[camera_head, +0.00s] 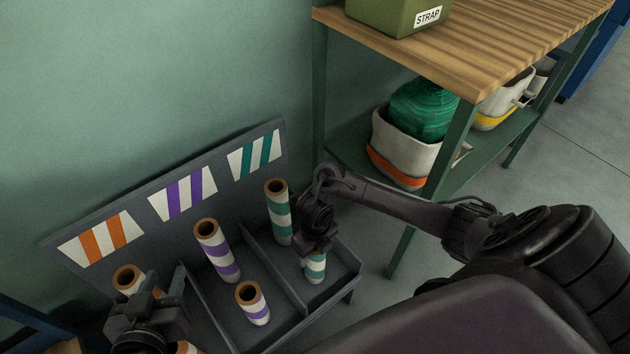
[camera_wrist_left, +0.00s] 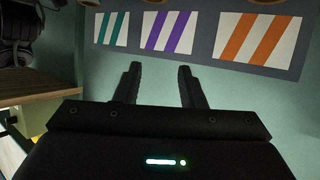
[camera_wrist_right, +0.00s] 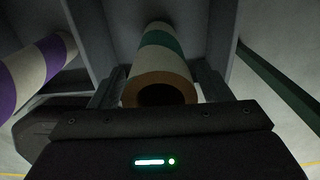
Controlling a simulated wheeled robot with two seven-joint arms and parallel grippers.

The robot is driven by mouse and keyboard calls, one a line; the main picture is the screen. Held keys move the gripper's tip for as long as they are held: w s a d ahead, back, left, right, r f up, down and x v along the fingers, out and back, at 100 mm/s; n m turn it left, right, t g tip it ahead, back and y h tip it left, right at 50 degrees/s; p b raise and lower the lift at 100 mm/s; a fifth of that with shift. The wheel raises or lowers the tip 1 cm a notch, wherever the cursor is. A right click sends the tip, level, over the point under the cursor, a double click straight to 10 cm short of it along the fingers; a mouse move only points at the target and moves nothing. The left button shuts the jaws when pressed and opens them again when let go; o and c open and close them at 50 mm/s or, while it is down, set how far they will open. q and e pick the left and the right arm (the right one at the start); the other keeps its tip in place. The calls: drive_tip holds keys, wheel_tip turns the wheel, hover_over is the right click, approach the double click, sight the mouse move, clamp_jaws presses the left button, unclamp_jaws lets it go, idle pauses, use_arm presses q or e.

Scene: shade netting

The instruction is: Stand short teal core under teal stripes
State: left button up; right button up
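The short teal core (camera_head: 315,268), a white tube with teal bands, stands in the right bay of the rack, near its front. The white panel with teal stripes (camera_head: 256,153) is on the board behind that bay. My right gripper (camera_head: 316,248) is over the core, its fingers close against both sides. The right wrist view shows the core's brown open end (camera_wrist_right: 160,88) between the fingers. A tall teal-banded core (camera_head: 278,212) stands behind it, close to the board. My left gripper (camera_head: 152,300) is at the rack's left side; its fingers (camera_wrist_left: 160,75) are apart and empty.
A tall purple core (camera_head: 216,250) and a short purple core (camera_head: 252,303) stand in the middle bay. A core (camera_head: 128,279) stands in the left bay, partly behind my left gripper. A shelf (camera_head: 470,45) with a green STRAP box (camera_head: 395,12) is at right.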

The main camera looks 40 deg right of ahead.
idle(0.3)
use_arm(q)
drive_tip(key=s+a+f+g+y+p, duration=0.2)
drive_tip(key=s+f+g, duration=0.4)
drive_tip(key=s+f, duration=0.25)
use_arm(e)
wheel_tip(320, 180, up, 12)
drive_tip(key=p, duration=0.5)
drive_tip(key=s+a+r+m+t+y, duration=0.1)
drive_tip(key=s+a+m+t+y, duration=0.25)
drive_tip(key=a+m, duration=1.3)
use_arm(q)
drive_tip(key=s+a+n+g+y, duration=0.1)
drive_tip(key=s+a+g+y, duration=0.2)
drive_tip(key=a, duration=0.3)
drive_tip(key=shift+a+f+g, duration=0.35)
drive_tip(key=shift+g, duration=0.25)
use_arm(e)
drive_tip(key=s+d+r+m+g+h, duration=0.1)
drive_tip(key=s+d+m, duration=0.5)
drive_tip(key=m, duration=1)
drive_tip(key=s+r+h, duration=0.1)
drive_tip(key=s, duration=0.2)
drive_tip(key=shift+s+r+m, duration=0.15)
drive_tip(key=shift+m, duration=0.2)
